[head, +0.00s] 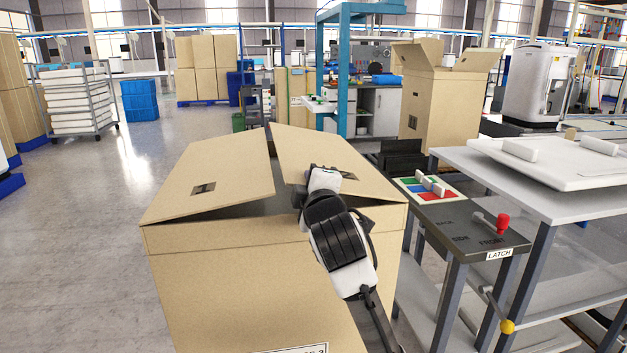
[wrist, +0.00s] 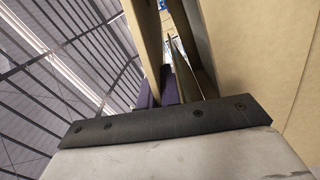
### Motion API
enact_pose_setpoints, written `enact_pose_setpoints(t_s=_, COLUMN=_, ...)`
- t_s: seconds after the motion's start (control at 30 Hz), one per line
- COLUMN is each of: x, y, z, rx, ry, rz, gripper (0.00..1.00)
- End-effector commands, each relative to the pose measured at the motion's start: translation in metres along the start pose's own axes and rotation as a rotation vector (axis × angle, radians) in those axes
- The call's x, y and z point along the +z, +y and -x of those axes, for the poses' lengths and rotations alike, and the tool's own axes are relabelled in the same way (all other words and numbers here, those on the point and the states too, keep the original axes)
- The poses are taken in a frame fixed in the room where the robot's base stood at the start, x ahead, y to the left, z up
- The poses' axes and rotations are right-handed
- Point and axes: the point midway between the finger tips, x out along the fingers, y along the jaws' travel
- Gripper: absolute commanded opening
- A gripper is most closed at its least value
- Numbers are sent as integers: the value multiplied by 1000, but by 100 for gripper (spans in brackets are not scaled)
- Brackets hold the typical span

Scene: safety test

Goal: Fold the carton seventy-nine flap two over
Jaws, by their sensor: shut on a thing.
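A large brown carton (head: 225,275) stands in front of me. Its left flap (head: 225,180) and right flap (head: 300,150) both slope up towards the middle, with a dark gap between them. My gripper (head: 299,199) is at this gap, at the inner edge of the right flap. In the wrist view my dark fingers (wrist: 168,88) are close together between brown cardboard panels (wrist: 245,65). The gripper is shut on a flap edge, seemingly the right flap's; the grip itself is mostly hidden. Which flap is number two cannot be read.
Right of the carton stands a table with a latch panel (head: 455,232), a red-knobbed lever (head: 502,223) and a white tray (head: 560,165). Another open carton (head: 440,105) stands behind. The floor (head: 80,230) on the left is clear.

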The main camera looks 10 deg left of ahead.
Motion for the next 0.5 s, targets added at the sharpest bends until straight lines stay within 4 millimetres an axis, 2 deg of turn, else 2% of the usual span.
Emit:
enact_pose_setpoints(t_s=0.4, x=0, y=-1, z=0, rx=0, ry=-1, rz=7, gripper=0)
enact_pose_setpoints(t_s=0.43, x=0, y=-1, z=0, rx=0, ry=-1, rz=7, gripper=8)
enact_pose_setpoints(t_s=0.5, x=0, y=-1, z=0, rx=0, ry=-1, rz=6, gripper=17)
